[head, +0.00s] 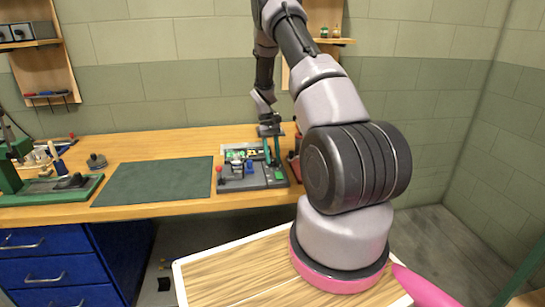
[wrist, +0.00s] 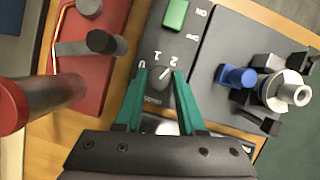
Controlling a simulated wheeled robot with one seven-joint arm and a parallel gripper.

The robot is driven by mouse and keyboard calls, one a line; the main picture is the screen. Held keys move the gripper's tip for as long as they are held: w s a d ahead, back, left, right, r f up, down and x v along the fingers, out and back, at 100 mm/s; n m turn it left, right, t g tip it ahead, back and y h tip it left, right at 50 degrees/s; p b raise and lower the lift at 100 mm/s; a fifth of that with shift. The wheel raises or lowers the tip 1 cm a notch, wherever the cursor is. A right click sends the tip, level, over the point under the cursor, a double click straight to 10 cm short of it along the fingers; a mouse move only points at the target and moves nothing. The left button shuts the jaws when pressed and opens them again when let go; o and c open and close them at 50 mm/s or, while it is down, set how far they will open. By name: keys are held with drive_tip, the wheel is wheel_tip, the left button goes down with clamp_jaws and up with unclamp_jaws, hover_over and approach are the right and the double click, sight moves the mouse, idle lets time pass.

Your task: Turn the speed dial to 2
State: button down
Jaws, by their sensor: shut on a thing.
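The speed dial (wrist: 161,84) is a small round grey knob on a dark panel strip, with the marks 0, 1 and 2 in an arc beside it. My gripper (wrist: 160,74) has its two teal fingers on either side of the dial, shut on it. The dial's exact pointing direction is too small to tell.
A green switch (wrist: 175,14) marked ON and OFF sits on the same strip. A blue knob (wrist: 238,76) and a metal fitting (wrist: 290,92) stand to the right. A red base with a red cylinder (wrist: 35,103) stands close on the left. A green mat (head: 152,181) lies clear on the bench.

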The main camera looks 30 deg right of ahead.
idle(0.4)
drive_tip(key=c, duration=0.5)
unclamp_jaws()
drive_tip(key=v, duration=1)
drive_tip(key=shift+r, duration=0.4)
drive_tip(key=shift+w, duration=0.1)
